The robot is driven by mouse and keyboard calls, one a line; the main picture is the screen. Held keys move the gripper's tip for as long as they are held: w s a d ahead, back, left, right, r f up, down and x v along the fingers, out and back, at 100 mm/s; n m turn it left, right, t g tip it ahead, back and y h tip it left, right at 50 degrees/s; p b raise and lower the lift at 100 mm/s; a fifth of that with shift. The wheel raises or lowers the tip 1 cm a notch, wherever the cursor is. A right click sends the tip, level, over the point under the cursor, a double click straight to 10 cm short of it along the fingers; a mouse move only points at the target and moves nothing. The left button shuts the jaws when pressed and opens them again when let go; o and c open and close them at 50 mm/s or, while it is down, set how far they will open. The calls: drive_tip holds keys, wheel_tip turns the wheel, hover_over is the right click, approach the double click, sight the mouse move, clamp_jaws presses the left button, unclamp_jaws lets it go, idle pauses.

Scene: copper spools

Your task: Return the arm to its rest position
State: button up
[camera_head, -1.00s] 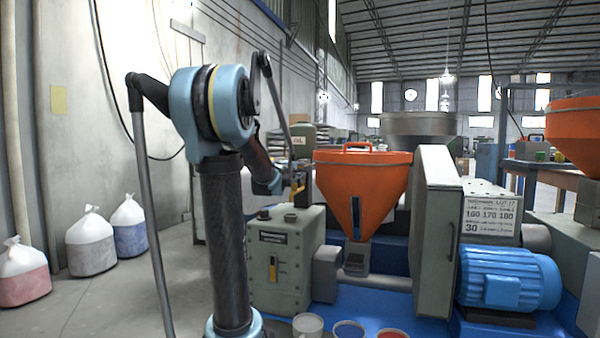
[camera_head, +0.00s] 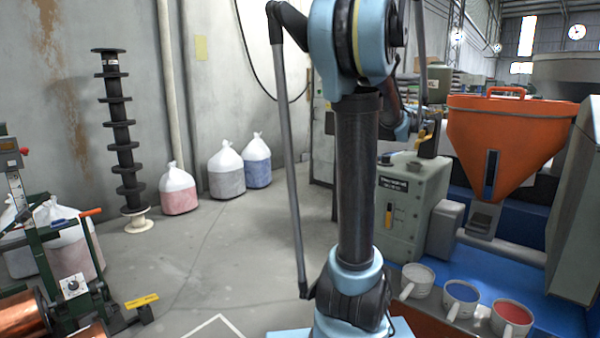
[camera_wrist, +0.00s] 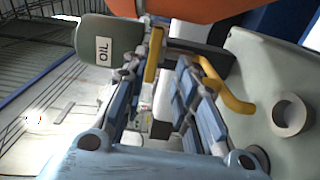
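My arm stands upright in the middle of the head view, with its black column and blue joint. Its upper links fold over to the right. My gripper (camera_head: 420,136) is small and partly hidden there, close above the green-grey control box (camera_head: 402,200) and left of the orange hopper (camera_head: 508,135). In the wrist view my gripper (camera_wrist: 168,62) shows two blue-linked fingers with a gap between them. It looks open, and I see nothing held. A dark green can marked OIL (camera_wrist: 105,45) is beyond the fingers on the left.
Three cups, one a blue-filled cup (camera_head: 460,296), stand in front of the machine. Filled bags (camera_head: 226,170) and a black spool rack (camera_head: 122,140) stand by the wall. A green frame (camera_head: 60,260) with copper spools (camera_head: 22,318) is at lower left.

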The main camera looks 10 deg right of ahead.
drive_tip(key=s+a+f+m+g+y, duration=0.2)
drive_tip(key=s+a+f+g+y, duration=0.1)
drive_tip(key=s+a+f, duration=0.8)
drive_tip(key=s+a+f+m+g+y, duration=0.3)
drive_tip(key=s+a+f+y, duration=0.3)
drive_tip(key=s+a+f, duration=0.5)
drive_tip(key=s+a+f+m+g+y, duration=0.2)
drive_tip(key=s+a+f, duration=0.9)
drive_tip(key=a, duration=0.9)
wheel_tip(320, 180, down, 4)
drive_tip(key=g+y, duration=0.1)
drive_tip(key=y, duration=0.1)
drive_tip(key=shift+a+r+y, duration=0.2)
drive_tip(key=shift+a+y, duration=0.1)
drive_tip(key=shift+a, duration=0.1)
drive_tip(key=shift+w, duration=0.1)
drive_tip(key=shift+w+f, duration=0.2)
drive_tip(key=shift+w, duration=0.25)
